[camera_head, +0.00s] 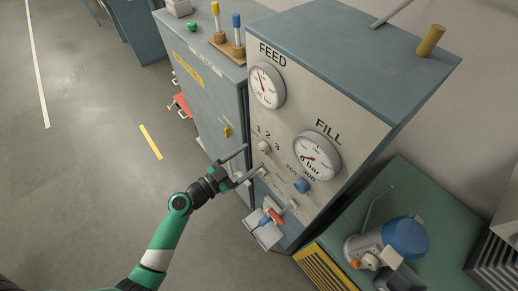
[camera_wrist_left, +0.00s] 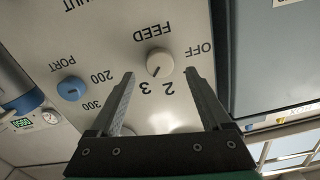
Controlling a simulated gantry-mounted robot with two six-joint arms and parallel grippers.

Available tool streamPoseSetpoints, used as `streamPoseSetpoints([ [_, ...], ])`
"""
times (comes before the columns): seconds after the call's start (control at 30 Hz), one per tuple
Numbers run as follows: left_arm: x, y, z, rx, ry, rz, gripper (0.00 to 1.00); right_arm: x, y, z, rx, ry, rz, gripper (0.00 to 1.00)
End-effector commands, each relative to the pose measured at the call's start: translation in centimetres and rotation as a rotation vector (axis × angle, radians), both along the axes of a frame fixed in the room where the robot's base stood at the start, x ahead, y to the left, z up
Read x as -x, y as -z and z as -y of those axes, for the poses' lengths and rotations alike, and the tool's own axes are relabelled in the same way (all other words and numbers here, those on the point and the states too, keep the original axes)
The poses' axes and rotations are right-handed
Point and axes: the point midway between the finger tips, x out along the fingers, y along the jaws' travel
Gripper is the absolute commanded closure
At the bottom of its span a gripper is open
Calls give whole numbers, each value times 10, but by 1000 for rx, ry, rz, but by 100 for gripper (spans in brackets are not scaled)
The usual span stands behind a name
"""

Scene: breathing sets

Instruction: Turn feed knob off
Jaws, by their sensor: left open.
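The feed knob (camera_wrist_left: 159,62) is a round cream knob on the panel, under the upside-down word FEED in the left wrist view. Its dark mark points down in that picture, toward the 2 and 3 and away from OFF. In the head view the knob (camera_head: 264,147) sits below the FEED gauge (camera_head: 267,86). My left gripper (camera_head: 255,158) is open in front of the panel. In the left wrist view its fingertips (camera_wrist_left: 160,73) lie on either side of the knob, with a gap on each side; their depth to the panel is unclear. My right gripper is not in view.
A blue knob (camera_wrist_left: 72,88) with 200 and 300 marks is close by; it also shows in the head view (camera_head: 302,186). The FILL gauge (camera_head: 316,156) is above it. A red-handled fitting (camera_head: 275,216) sticks out lower down. Open floor (camera_head: 80,190) lies to the left.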

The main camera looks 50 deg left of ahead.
Motion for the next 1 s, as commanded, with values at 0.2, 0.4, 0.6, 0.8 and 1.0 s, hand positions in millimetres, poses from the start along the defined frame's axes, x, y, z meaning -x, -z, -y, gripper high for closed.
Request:
streamPoseSetpoints([
  [0.2, -37, -1, 3, -1, 2, 1, 19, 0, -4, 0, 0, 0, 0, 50],
  [0.4, -44, 0, 4, -1, 0, 0, 19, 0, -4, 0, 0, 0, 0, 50],
  [0.6, -44, 0, 3, -1, 0, 0, 28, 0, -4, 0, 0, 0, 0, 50],
  [0.8, -44, 0, 3, -1, 0, 0, 64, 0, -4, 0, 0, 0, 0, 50],
  [1.0, -44, 0, 3, -1, 0, 0, 100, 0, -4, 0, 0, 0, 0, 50],
])
